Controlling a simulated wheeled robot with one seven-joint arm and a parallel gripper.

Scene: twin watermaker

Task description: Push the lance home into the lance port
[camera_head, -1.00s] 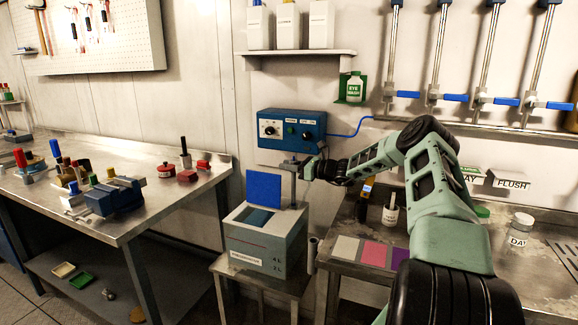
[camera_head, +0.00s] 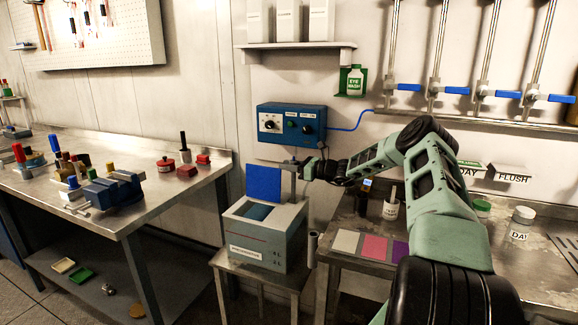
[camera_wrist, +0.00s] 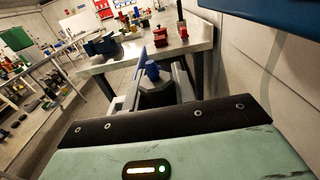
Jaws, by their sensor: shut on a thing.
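My gripper (camera_head: 291,165) is above the back right corner of a grey box (camera_head: 285,243), beside its raised blue lid (camera_head: 264,184). In the wrist view, my gripper's two fingers (camera_wrist: 158,88) are closed around a dark faceted piece (camera_wrist: 155,97) with a round blue top (camera_wrist: 152,71), apparently the lance's head. A grey upright piece (camera_head: 288,186) runs down from my gripper toward the box. I cannot tell whether it is the lance or part of the box. The lance port is not clearly visible, nor is how deep the lance sits.
A blue control box (camera_head: 291,126) is on the wall just behind my gripper. A steel bench (camera_head: 140,210) with a vise (camera_head: 113,192) stands left. At right, a counter holds coloured pads (camera_head: 374,246) and jars.

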